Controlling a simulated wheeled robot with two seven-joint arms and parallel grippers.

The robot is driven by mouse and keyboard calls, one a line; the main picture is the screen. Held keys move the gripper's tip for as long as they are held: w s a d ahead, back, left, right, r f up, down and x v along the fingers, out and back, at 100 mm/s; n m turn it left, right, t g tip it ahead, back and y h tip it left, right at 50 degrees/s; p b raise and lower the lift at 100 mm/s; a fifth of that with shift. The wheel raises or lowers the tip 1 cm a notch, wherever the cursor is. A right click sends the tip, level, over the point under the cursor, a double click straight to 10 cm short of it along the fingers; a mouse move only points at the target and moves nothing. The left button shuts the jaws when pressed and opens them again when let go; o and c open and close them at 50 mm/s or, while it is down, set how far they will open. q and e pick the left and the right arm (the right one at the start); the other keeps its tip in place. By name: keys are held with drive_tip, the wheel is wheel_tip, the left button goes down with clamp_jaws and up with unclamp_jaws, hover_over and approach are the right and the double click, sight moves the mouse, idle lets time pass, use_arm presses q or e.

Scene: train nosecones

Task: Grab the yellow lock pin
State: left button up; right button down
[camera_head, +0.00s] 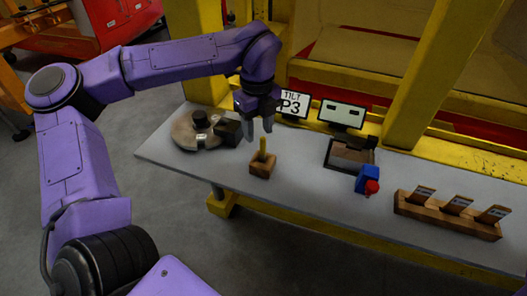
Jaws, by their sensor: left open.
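The yellow lock pin (262,147) stands upright in a small wooden block (262,168) on the grey table (310,187). My left gripper (259,131) comes in from the left on the purple arm and points down over the table. Its fingers are apart, close to the top of the pin. I cannot tell whether they touch it or are a little behind it. My right gripper does not show.
A blue box with a red button (371,187) and a wooden rack with several cards (447,215) stand to the right. A P3 sign (294,104) and a small screen (341,114) stand behind.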

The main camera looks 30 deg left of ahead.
sight(263, 137)
use_arm(q)
drive_tip(key=f, duration=0.1)
drive_tip(key=f+p, duration=0.1)
drive_tip(key=f, duration=0.1)
drive_tip(key=d+f, duration=0.1)
drive_tip(key=f, duration=0.1)
drive_tip(key=shift+w+f+p, duration=0.15)
drive_tip(key=shift+w+p, duration=0.15)
drive_tip(key=shift+p, duration=0.05)
drive_tip(key=shift+s+a+f, duration=0.1)
drive_tip(key=shift+f, duration=0.05)
clamp_jaws()
